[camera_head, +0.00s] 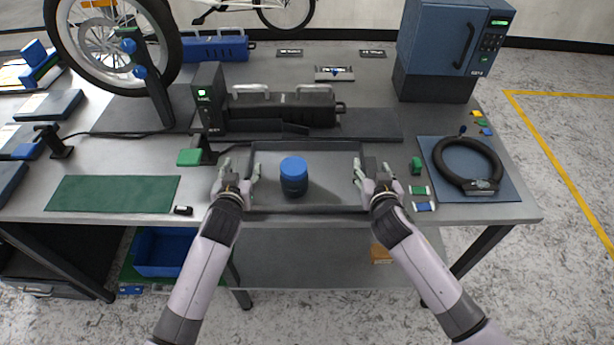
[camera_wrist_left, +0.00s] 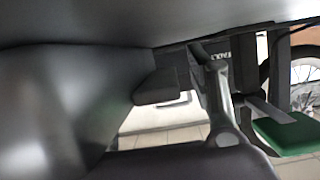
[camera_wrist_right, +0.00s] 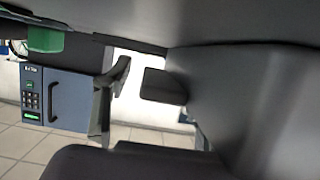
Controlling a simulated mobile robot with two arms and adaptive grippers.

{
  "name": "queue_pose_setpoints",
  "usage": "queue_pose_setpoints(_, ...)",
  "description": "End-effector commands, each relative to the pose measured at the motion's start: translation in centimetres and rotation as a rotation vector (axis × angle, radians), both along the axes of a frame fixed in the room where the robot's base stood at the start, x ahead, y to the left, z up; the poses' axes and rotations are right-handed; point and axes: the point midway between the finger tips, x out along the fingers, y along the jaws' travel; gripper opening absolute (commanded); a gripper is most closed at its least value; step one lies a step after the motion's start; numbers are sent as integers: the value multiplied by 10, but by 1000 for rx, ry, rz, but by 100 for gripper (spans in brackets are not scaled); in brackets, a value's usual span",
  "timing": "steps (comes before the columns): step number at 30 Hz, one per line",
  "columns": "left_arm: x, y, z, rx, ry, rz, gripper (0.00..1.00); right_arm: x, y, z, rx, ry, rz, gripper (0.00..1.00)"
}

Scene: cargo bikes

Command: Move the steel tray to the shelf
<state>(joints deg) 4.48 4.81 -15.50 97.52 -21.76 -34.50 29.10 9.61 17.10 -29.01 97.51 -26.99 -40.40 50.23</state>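The steel tray (camera_head: 330,196) is a shallow grey tray with raised walls near the table's front edge in the head view. A dark canister with a blue lid (camera_head: 293,178) stands upright in it, left of its middle. My left gripper (camera_head: 238,172) is at the tray's left wall, its fingers spread to either side of it. My right gripper (camera_head: 373,172) is likewise at the right wall. Both look open; wrist views show gaps between the left fingers (camera_wrist_left: 185,90) and right fingers (camera_wrist_right: 130,88). Contact with the walls is unclear. A grey lower shelf (camera_head: 310,262) lies under the table.
A black case (camera_head: 285,108) and a dark display unit (camera_head: 209,98) stand behind the tray. A blue oven-like cabinet (camera_head: 440,50) is back right. A blue bin (camera_head: 165,250) sits below.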

Motion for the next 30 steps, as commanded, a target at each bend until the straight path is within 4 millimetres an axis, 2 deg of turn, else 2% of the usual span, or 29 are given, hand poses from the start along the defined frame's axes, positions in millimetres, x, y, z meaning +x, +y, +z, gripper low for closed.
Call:
queue_pose_setpoints(2,0,0,0,0,0,0,45,0,0,0,0,0,0,45)
queue_pose_setpoints(22,0,0,0,0,0,0,0,0,0,0,-1,0,0,0)
queue_pose_setpoints(30,0,0,0,1,0,1,0,0,0,0,-1,0,-1,0)
